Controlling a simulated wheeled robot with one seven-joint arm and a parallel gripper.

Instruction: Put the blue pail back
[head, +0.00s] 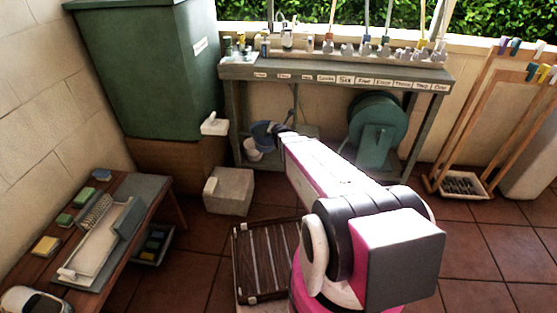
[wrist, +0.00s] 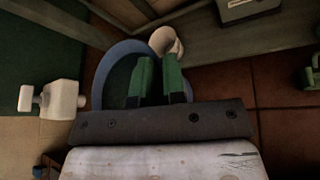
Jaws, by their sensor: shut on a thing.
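The blue pail (head: 262,135) shows in the head view below the grey bench, near its left legs, at the far end of my arm. In the wrist view the blue pail (wrist: 103,72) is a round blue rim with a dark inside, just beyond my gripper (wrist: 160,80). The green fingers overlap the pail and are shut on it, with a narrow gap between them. The exact grip point is hidden. A pale cylinder (wrist: 165,41) shows beside the pail's rim. In the head view my arm hides the fingers.
A white tap (head: 214,124) sticks out left of the pail; it also shows in the wrist view (wrist: 55,98). A pale block (head: 229,190) stands on the floor. A teal hose reel (head: 378,125) is under the bench (head: 300,72). A brown slatted mat (head: 265,262) lies in front.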

